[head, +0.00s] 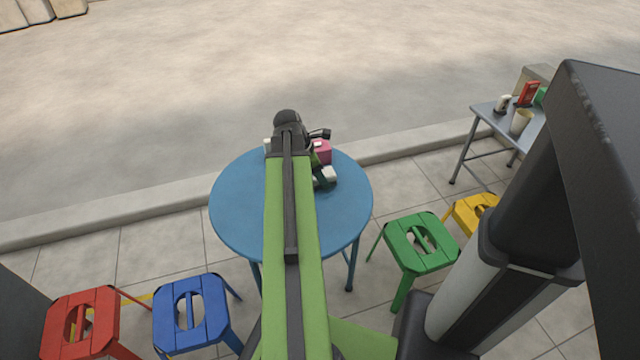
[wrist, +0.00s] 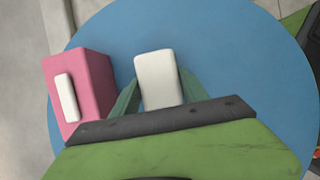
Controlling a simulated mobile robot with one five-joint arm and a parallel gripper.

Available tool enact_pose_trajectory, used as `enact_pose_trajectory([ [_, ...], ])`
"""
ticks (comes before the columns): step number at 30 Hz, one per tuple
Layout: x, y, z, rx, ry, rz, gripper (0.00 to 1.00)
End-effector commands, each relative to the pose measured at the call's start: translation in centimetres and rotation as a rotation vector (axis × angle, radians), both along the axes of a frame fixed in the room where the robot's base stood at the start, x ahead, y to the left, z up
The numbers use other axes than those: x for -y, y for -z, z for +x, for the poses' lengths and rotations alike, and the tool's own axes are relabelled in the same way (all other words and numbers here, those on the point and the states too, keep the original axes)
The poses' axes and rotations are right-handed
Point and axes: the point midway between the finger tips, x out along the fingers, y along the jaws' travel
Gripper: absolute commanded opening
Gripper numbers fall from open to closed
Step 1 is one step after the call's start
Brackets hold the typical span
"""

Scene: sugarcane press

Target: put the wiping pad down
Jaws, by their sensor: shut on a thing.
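The white wiping pad (wrist: 158,80) is between the green fingers of my gripper (wrist: 155,92) in the wrist view. The gripper is shut on it. In the head view the pad (head: 329,175) shows at the end of my arm, over the right part of the round blue table (head: 235,205). I cannot tell whether the pad touches the tabletop. My wrist part hides the pad's near end in the wrist view.
A pink box (wrist: 83,88) with a white patch on its side stands on the table, left of the pad. The tabletop is bare right of the pad. Red (head: 80,322), blue (head: 190,312) and green (head: 420,242) stools stand around. A grey side table (head: 490,112) holds several items.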

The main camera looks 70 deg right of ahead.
Motion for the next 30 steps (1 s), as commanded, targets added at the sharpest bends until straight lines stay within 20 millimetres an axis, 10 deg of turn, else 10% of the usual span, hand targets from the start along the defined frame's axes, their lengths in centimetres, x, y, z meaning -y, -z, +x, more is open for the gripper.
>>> enact_pose_trajectory([
  [11,0.0,0.8,0.0,0.0,-0.001,0.0,0.2],
  [12,0.0,0.7,0.0,0.0,-0.001,0.0,0.56],
  [16,0.0,0.6,0.0,0.0,-0.001,0.0,0.73],
  [30,-0.2,-0.8,0.3,0.0,-0.002,0.001,0.74],
])
